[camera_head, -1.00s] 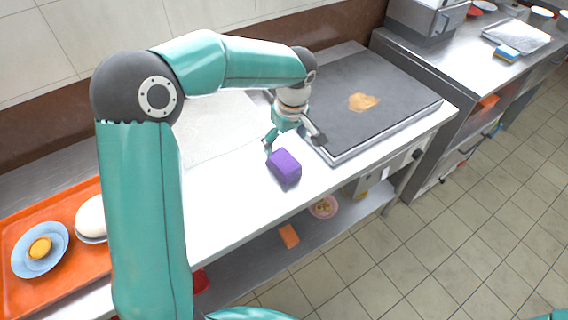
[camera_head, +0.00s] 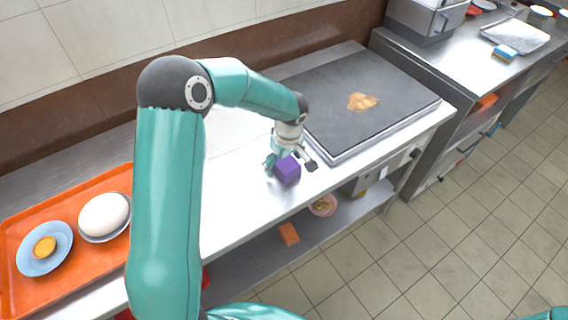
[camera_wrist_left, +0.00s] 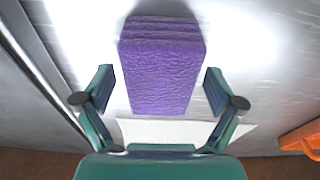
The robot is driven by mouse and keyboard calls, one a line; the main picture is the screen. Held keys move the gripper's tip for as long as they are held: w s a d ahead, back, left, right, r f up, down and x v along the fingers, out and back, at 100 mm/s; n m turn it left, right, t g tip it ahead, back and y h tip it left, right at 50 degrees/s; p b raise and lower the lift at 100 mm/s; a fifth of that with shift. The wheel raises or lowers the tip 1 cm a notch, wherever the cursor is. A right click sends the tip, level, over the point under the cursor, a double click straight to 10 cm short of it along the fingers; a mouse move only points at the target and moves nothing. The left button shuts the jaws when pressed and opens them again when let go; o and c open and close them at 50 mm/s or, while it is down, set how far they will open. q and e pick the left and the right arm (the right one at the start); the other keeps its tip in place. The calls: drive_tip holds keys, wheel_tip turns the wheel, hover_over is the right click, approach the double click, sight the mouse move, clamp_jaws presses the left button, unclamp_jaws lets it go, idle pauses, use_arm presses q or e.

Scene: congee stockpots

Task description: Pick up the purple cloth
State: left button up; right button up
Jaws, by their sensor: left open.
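The purple cloth (camera_head: 287,171) is a thick folded block on the steel counter, just left of the dark griddle. My left gripper (camera_head: 291,164) is over it from above, with one finger on each side. In the left wrist view the cloth (camera_wrist_left: 161,68) lies between the two open fingers of the gripper (camera_wrist_left: 160,92), with a gap to each finger. Its near end reaches between the fingertips. My right gripper does not show; only a teal part of my body is at the bottom edge.
The griddle (camera_head: 345,137) with a brown food patch (camera_head: 362,102) is right of the cloth. An orange tray (camera_head: 70,204) with a blue plate (camera_head: 28,259) and a bowl with a white lump (camera_head: 104,214) is at the left. A lower shelf (camera_head: 262,263) holds small items.

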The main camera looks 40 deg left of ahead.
use_arm(q)
drive_tip(key=c, duration=1.3)
drive_tip(key=shift+o, duration=0.2)
drive_tip(key=shift+r, duration=0.2)
wheel_tip(320, 180, up, 20)
drive_tip(key=shift+f+b, duration=0.15)
drive_tip(key=shift+b, duration=0.15)
